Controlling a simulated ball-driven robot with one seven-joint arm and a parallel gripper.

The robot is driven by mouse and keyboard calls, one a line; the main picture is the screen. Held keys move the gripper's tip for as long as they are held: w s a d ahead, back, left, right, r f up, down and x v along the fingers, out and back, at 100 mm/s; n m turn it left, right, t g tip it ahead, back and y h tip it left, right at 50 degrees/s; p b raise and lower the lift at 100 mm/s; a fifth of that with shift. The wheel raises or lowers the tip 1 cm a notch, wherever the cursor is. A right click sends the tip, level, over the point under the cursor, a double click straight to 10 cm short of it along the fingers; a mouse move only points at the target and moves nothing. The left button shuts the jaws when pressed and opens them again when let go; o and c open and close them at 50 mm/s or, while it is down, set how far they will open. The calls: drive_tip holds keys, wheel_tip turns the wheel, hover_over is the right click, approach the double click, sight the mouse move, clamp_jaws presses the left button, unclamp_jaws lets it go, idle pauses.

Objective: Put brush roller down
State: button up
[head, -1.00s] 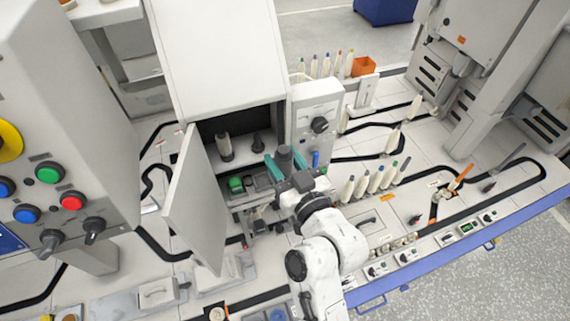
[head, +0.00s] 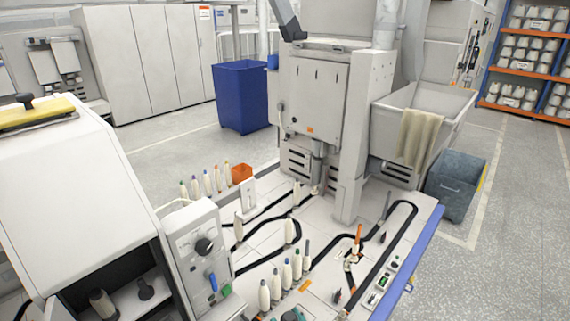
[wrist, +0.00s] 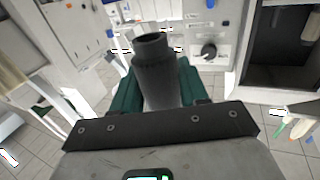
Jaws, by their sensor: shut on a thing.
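The brush roller (wrist: 158,80), a dark grey hollow cylinder, stands up between the teal fingers of my gripper (wrist: 152,95) in the wrist view. My gripper is shut on it, one finger on each side. Its lower part is hidden behind the gripper body. In the head view only a bit of teal shows at the bottom edge, so the roller's place over the bench cannot be told there.
A white cabinet (head: 75,200) with an open dark compartment holding two dark spools stands at the left. A control panel (head: 195,250) is beside it. Several cone bobbins (head: 275,285) stand on the track bench. A blue bin (head: 240,97) stands behind.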

drive_tip(key=s+d+f+m+t+h, duration=0.1)
drive_tip(key=s+d+f+h, duration=0.3)
drive_tip(key=d, duration=0.5)
drive_tip(key=s+d+f+m+t+h, duration=0.1)
drive_tip(key=s+d+f+m+h, duration=0.2)
drive_tip(key=d, duration=0.6)
wheel_tip(320, 180, down, 2)
drive_tip(key=shift+s+d+f+m+h, duration=0.1)
drive_tip(key=shift+s+d+m+h, duration=0.3)
drive_tip(key=shift+m+h, duration=0.25)
drive_tip(key=shift+w, duration=0.1)
